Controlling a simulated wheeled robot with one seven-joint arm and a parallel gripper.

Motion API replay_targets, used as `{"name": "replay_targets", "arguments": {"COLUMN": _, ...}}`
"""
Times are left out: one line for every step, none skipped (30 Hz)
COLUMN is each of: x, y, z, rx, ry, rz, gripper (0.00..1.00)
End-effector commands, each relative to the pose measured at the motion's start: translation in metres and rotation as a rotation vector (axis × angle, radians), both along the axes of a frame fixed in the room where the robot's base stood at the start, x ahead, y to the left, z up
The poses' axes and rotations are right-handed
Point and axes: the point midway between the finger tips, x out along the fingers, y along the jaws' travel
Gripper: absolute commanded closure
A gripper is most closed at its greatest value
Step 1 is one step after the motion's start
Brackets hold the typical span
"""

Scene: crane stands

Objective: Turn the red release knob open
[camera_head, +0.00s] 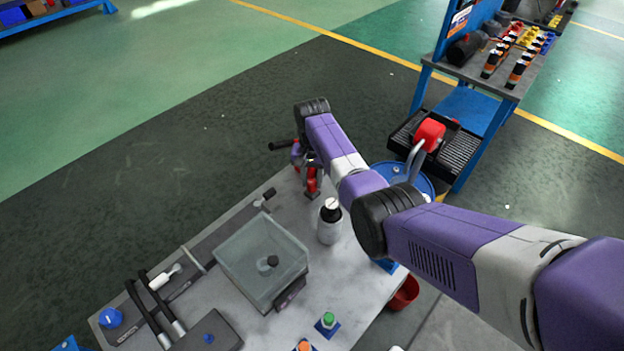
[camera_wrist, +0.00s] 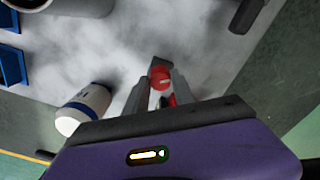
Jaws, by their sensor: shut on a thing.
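The red release knob (camera_wrist: 160,77) shows in the wrist view between the tips of my gripper (camera_wrist: 158,94). The two grey fingers are closed on it from both sides and hide part of it. More red shows lower between the fingers, too small to make out. In the head view, red parts (camera_head: 312,181) stand at the far edge of the grey table, below my gripper (camera_head: 306,166). My arm covers much of this spot, and the fingertips are hard to make out there.
A white bottle with a dark cap (camera_head: 329,226) stands close to my arm, and a clear box (camera_head: 262,262) sits mid-table. A green button (camera_head: 328,320) is near the front. A red bucket (camera_head: 404,292) is off the table's right side. A blue-framed rack (camera_head: 487,110) stands behind.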

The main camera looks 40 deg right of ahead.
Motion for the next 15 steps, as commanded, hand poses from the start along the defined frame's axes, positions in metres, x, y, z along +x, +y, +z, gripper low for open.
{"name": "replay_targets", "arguments": {"x": 0.001, "y": -0.0005, "z": 0.0021, "rx": -0.001, "ry": -0.002, "rz": -0.006, "gripper": 1.0}}
{"name": "replay_targets", "arguments": {"x": 0.0011, "y": -0.0006, "z": 0.0021, "rx": -0.001, "ry": -0.002, "rz": -0.009, "gripper": 1.0}}
{"name": "replay_targets", "arguments": {"x": 0.0011, "y": -0.0006, "z": 0.0021, "rx": -0.001, "ry": -0.002, "rz": -0.011, "gripper": 1.0}}
{"name": "replay_targets", "arguments": {"x": 0.0011, "y": -0.0006, "z": 0.0021, "rx": -0.001, "ry": -0.002, "rz": -0.013, "gripper": 1.0}}
{"name": "replay_targets", "arguments": {"x": 0.0011, "y": -0.0007, "z": 0.0022, "rx": -0.001, "ry": -0.002, "rz": -0.014, "gripper": 1.0}}
{"name": "replay_targets", "arguments": {"x": 0.0011, "y": -0.0007, "z": 0.0022, "rx": -0.001, "ry": -0.002, "rz": -0.014, "gripper": 1.0}}
{"name": "replay_targets", "arguments": {"x": 0.0011, "y": -0.0007, "z": 0.0022, "rx": -0.001, "ry": -0.002, "rz": -0.014, "gripper": 1.0}}
{"name": "replay_targets", "arguments": {"x": 0.0011, "y": -0.0007, "z": 0.0022, "rx": -0.002, "ry": -0.003, "rz": -0.014, "gripper": 1.0}}
{"name": "replay_targets", "arguments": {"x": 0.0012, "y": -0.0007, "z": 0.0023, "rx": -0.002, "ry": -0.003, "rz": -0.014, "gripper": 1.0}}
{"name": "replay_targets", "arguments": {"x": 0.0012, "y": -0.0007, "z": 0.0023, "rx": -0.002, "ry": -0.003, "rz": -0.014, "gripper": 1.0}}
{"name": "replay_targets", "arguments": {"x": 0.0012, "y": -0.0007, "z": 0.0023, "rx": -0.002, "ry": -0.003, "rz": -0.013, "gripper": 1.0}}
{"name": "replay_targets", "arguments": {"x": 0.0012, "y": -0.0007, "z": 0.0023, "rx": -0.002, "ry": -0.003, "rz": -0.013, "gripper": 1.0}}
{"name": "replay_targets", "arguments": {"x": 0.0013, "y": -0.0008, "z": 0.0023, "rx": -0.002, "ry": -0.003, "rz": -0.013, "gripper": 1.0}}
{"name": "replay_targets", "arguments": {"x": 0.0013, "y": -0.0008, "z": 0.0024, "rx": -0.002, "ry": -0.003, "rz": -0.013, "gripper": 1.0}}
{"name": "replay_targets", "arguments": {"x": 0.0013, "y": -0.0008, "z": 0.0024, "rx": -0.002, "ry": -0.003, "rz": -0.013, "gripper": 0.64}}
